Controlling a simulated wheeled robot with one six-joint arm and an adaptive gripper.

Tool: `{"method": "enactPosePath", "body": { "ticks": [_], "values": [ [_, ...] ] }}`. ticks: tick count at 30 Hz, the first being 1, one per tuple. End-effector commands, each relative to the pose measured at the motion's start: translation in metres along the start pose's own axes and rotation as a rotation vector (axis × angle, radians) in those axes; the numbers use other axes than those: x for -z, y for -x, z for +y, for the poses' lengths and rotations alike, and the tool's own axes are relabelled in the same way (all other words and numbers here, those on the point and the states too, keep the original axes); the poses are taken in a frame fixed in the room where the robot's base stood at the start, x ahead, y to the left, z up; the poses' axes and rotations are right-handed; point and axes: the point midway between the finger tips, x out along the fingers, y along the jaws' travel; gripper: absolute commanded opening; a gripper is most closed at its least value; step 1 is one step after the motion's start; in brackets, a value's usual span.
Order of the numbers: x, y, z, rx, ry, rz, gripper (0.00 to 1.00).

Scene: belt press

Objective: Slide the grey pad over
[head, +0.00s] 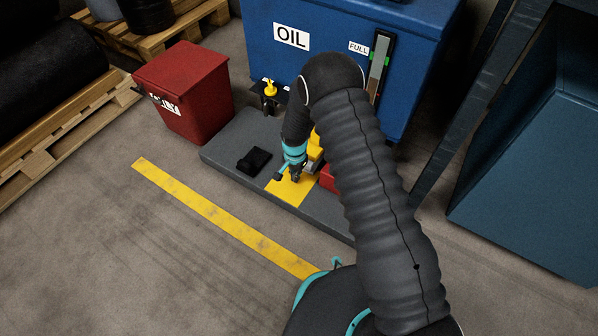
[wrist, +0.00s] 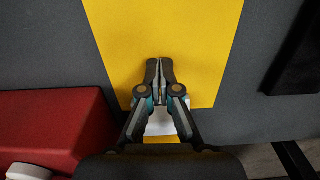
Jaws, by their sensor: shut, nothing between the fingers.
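A dark, nearly black flat block (head: 254,160) lies on the grey slab (head: 228,150), left of the yellow patch (head: 292,190) in the head view. It is the only loose pad-like piece I see; its colour looks darker than grey. Part of it shows at the right edge of the wrist view (wrist: 298,50). My gripper (head: 296,177) points down over the yellow patch, apart from the dark block. In the wrist view, its fingertips (wrist: 159,64) meet with nothing between them. I cannot tell whether they touch the patch.
A red block (wrist: 50,130) and a yellow piece (head: 316,148) stand close to my gripper. A black stand with a yellow top (head: 270,90) is behind. A red bin (head: 185,95) stands left and a blue oil tank (head: 345,35) behind. Slab between dark block and patch is clear.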

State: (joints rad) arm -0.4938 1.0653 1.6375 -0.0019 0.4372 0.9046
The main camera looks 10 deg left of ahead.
Motion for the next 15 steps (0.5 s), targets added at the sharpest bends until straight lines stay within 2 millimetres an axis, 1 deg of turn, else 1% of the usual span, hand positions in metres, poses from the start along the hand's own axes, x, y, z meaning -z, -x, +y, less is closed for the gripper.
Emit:
{"method": "enactPosePath", "body": {
  "ticks": [1,3,9,12,15],
  "values": [
    [-0.003,0.008,-0.001,0.003,-0.002,0.002,0.00],
    [-0.002,0.026,-0.001,0.003,-0.003,0.003,0.00],
    [0.003,0.065,0.004,0.003,-0.012,0.002,0.00],
    [0.003,0.081,0.004,0.002,-0.013,0.002,0.00],
    [0.003,0.091,0.004,0.001,-0.012,0.001,0.00]
  ]
}}
